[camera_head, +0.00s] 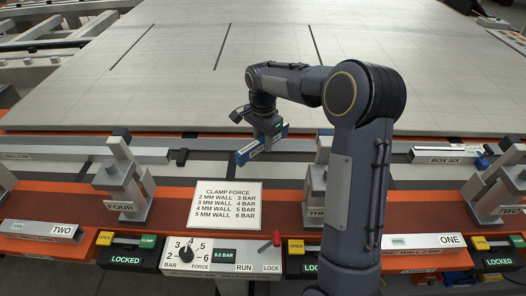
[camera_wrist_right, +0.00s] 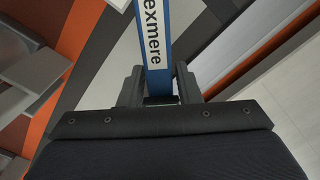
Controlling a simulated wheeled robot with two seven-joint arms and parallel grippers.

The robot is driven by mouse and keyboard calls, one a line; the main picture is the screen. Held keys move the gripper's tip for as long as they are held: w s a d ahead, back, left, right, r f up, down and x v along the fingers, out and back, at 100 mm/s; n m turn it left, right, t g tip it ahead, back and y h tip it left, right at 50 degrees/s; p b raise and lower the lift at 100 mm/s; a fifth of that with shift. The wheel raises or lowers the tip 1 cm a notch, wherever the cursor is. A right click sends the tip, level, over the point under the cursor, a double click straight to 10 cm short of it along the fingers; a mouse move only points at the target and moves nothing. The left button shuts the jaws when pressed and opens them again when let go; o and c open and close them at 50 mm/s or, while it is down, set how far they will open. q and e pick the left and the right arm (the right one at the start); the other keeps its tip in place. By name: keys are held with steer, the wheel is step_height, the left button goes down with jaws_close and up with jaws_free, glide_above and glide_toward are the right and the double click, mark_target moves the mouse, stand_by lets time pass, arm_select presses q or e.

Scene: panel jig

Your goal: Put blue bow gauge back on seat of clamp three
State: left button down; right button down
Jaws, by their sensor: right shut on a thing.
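My right gripper (camera_head: 267,136) is shut on the blue bow gauge (camera_head: 247,154) and holds it in the air above the rail, behind the clamp force sign. In the right wrist view the gauge (camera_wrist_right: 154,50) is a blue bar with a white label ending in "exmere", between the two dark fingers (camera_wrist_right: 158,82). Only part of the gauge shows. Clamp three (camera_head: 316,182), a grey clamp on the orange beam, stands to the right of the gauge and is partly covered by my right arm. Its seat cannot be made out. My left gripper is not in view.
Clamp four (camera_head: 122,180) stands at left and another grey clamp (camera_head: 497,185) at far right. The clamp force sign (camera_head: 226,206) stands above a control box with a dial (camera_head: 186,254) and a red lever (camera_head: 275,240). The large panel (camera_head: 200,60) behind is bare.

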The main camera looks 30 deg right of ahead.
step_height(320, 180, down, 5)
steer(key=shift+r, duration=0.15)
steer(key=shift+f+b, duration=0.35)
steer(key=shift+f, duration=0.15)
steer(key=shift+f, duration=0.1)
steer(key=c, duration=1.1)
jaws_free()
steer(key=shift+o, duration=0.2)
